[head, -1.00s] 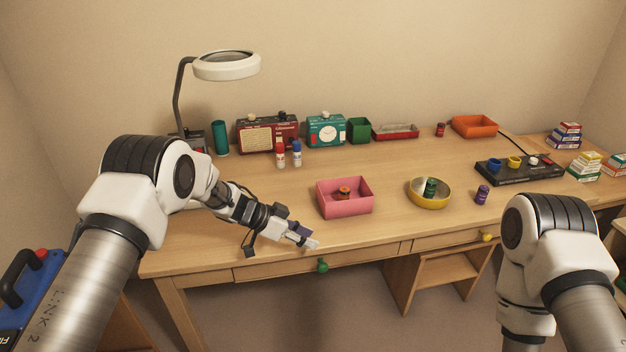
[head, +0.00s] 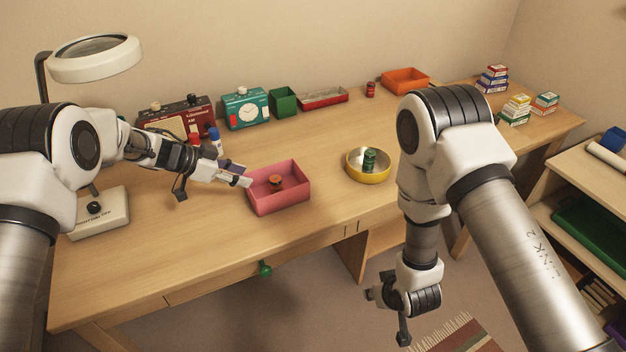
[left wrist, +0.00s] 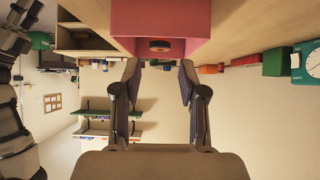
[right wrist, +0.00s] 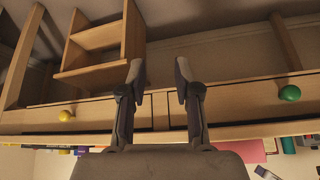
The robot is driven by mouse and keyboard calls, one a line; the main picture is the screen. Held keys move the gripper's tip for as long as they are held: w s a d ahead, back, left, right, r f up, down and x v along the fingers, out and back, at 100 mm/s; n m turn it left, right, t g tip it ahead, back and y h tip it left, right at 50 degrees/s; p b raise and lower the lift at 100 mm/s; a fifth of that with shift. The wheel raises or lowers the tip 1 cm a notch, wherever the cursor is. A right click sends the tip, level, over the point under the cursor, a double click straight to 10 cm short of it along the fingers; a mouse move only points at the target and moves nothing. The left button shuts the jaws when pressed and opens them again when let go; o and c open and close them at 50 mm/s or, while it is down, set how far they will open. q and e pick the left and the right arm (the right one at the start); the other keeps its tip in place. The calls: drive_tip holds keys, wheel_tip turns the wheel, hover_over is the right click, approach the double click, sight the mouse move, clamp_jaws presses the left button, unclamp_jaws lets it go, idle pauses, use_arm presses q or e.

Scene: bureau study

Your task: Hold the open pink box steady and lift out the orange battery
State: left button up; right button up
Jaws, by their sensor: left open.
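The open pink box (head: 284,202) stands on the desk near the front edge. The orange battery (head: 275,181) is inside it, away from the walls. My left gripper (head: 241,176) is open and empty at the box's left side, its tips close to the left wall; I cannot tell whether they touch. In the left wrist view the box (left wrist: 160,20) lies just beyond the two spread fingers, with the battery (left wrist: 159,45) between its walls. My right gripper (right wrist: 159,78) is open and empty, low in front of the desk, facing the drawer fronts.
A yellow bowl (head: 368,176) with a green battery (head: 369,159) stands right of the box. A red radio (head: 178,115), teal clock (head: 245,108), green bin (head: 284,100) and orange tray (head: 405,80) line the back. Bare desk lies between box and bowl.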

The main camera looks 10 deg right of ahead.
drive_tip(key=w+a+r+n+t+y, duration=0.1)
drive_tip(key=w+a+r+t, duration=0.15)
drive_tip(key=w, duration=0.25)
drive_tip(key=w+a+r+t, duration=0.1)
drive_tip(key=w+a+r, duration=0.1)
drive_tip(key=w+r, duration=0.3)
drive_tip(key=n+t+y, duration=0.2)
drive_tip(key=t+y, duration=0.1)
approach(301, 171)
drive_tip(key=x, duration=1)
drive_tip(key=shift+w, duration=0.3)
clamp_jaws()
drive_tip(key=shift+f, duration=0.1)
